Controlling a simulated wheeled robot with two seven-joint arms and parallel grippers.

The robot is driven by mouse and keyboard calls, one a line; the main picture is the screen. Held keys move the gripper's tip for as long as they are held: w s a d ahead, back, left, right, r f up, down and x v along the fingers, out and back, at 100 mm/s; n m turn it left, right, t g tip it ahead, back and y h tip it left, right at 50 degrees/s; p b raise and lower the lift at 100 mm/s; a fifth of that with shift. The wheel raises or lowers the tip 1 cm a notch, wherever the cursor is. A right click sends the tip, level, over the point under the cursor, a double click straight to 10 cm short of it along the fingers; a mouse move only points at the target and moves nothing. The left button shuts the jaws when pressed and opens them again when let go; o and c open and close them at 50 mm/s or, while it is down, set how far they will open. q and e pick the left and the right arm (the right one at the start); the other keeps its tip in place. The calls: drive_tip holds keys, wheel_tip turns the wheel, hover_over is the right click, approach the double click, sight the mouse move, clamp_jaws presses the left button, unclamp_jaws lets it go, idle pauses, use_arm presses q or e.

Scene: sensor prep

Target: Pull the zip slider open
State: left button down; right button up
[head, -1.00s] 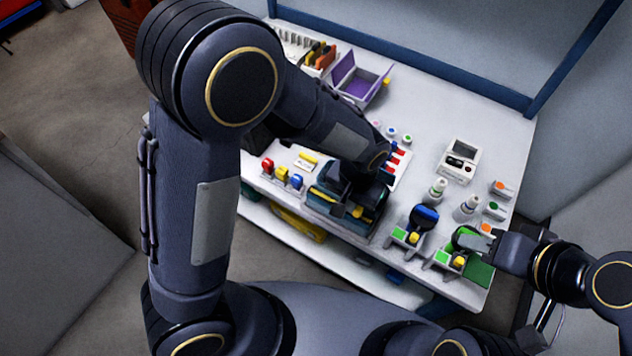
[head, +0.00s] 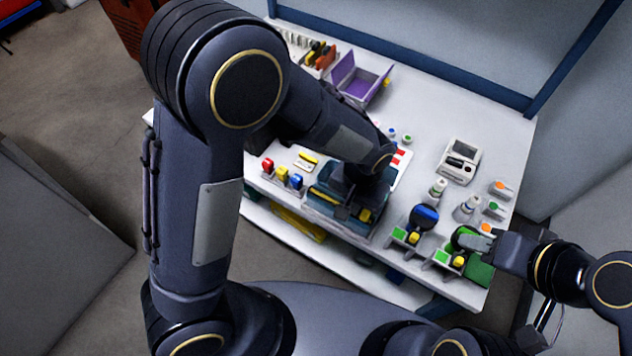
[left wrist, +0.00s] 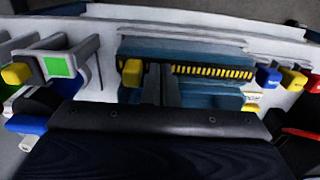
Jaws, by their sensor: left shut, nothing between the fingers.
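The teal zip case (head: 345,225) lies at the front edge of the white table, and it fills the middle of the left wrist view (left wrist: 200,53). Its zip shows as a black and yellow toothed strip (left wrist: 212,72). The yellow zip slider (head: 365,215) is near the right end in the head view; it shows at the left end of the strip in the left wrist view (left wrist: 132,73). My left gripper (left wrist: 160,92) is shut and empty over the strip, just beside the slider; contact is unclear. My right gripper (head: 482,243) is beside a green round piece (head: 463,238); its jaws are unclear.
Red, yellow and blue knobs (head: 282,174) stand left of the case. Grey holders with green pads (head: 400,234) stand to its right. White bottles (head: 467,207), a small instrument (head: 460,161) and an open purple box (head: 365,85) are further back.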

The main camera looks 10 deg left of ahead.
use_arm(q)
wheel_tip(320, 180, up, 7)
drive_tip(key=p, duration=0.5)
idle(0.5)
drive_tip(key=a+r+n+h+p, duration=0.2)
drive_tip(key=a+r+p, duration=0.1)
drive_tip(key=a+r, duration=0.55)
drive_tip(key=s+a+r+n+t+h+p, duration=0.1)
drive_tip(key=s+a+r+n+t+p, duration=0.2)
drive_tip(key=s+a+r, duration=0.9)
wheel_tip(320, 180, up, 3)
drive_tip(key=t+p, duration=0.2)
drive_tip(key=shift+a+f+n+t+h, duration=0.2)
drive_tip(key=shift+n+t+h, duration=0.1)
drive_tip(key=shift+h, duration=0.1)
